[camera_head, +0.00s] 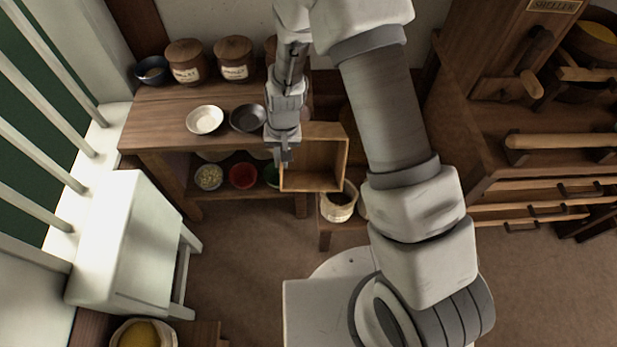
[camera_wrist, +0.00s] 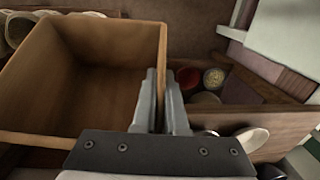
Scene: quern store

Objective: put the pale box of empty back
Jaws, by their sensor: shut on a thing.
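The pale wooden box (camera_head: 313,181) is open-topped and looks empty, with its open side tipped towards the head camera. It hangs in front of the right end of the wooden table, clear of the floor. My gripper (camera_head: 284,157) is shut on the box's left wall. In the wrist view the box (camera_wrist: 80,85) fills the left side, and my gripper (camera_wrist: 162,80) has its two fingers close together at the box's near right wall. The fingertip contact is partly hidden.
The wooden table (camera_head: 160,118) bears lidded jars (camera_head: 187,62), a white bowl (camera_head: 205,119) and a dark bowl (camera_head: 248,118). A red bowl (camera_head: 243,176) stands on its lower shelf. A labelled pot (camera_head: 339,205) is just below the box. A white stool (camera_head: 125,235) stands left; open floor lies between.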

